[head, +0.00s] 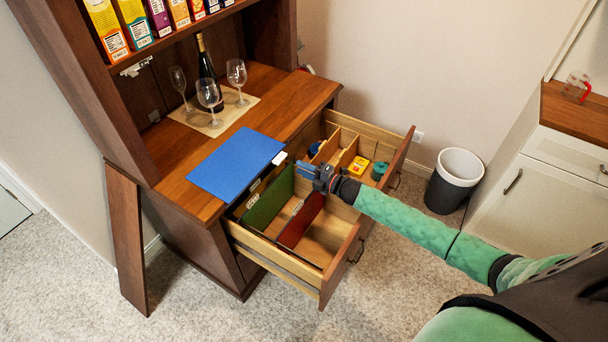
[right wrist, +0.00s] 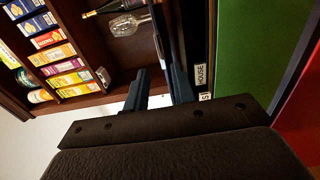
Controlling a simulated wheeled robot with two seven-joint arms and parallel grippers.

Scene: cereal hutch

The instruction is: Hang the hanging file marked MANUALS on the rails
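A blue hanging file (head: 238,163) lies flat on the wooden counter, with a white tab (head: 279,158) at its right corner; I cannot read its label. In the open drawer (head: 340,262) a green file (head: 268,203) and a red file (head: 302,222) stand upright. In the right wrist view a tab reading HOUSE (right wrist: 200,76) shows beside the green file (right wrist: 240,50). My right gripper (head: 304,167) is above the drawer, just right of the blue file's tab. Its fingers (right wrist: 158,90) are apart, with nothing seen held between them. My left gripper is out of view.
A bottle (head: 208,72) and several glasses stand on a mat (head: 213,117) behind the blue file. The drawer's divided back part holds a yellow box (head: 359,164) and other small items. A loose board (head: 126,238) leans at the left. A bin (head: 455,180) stands right.

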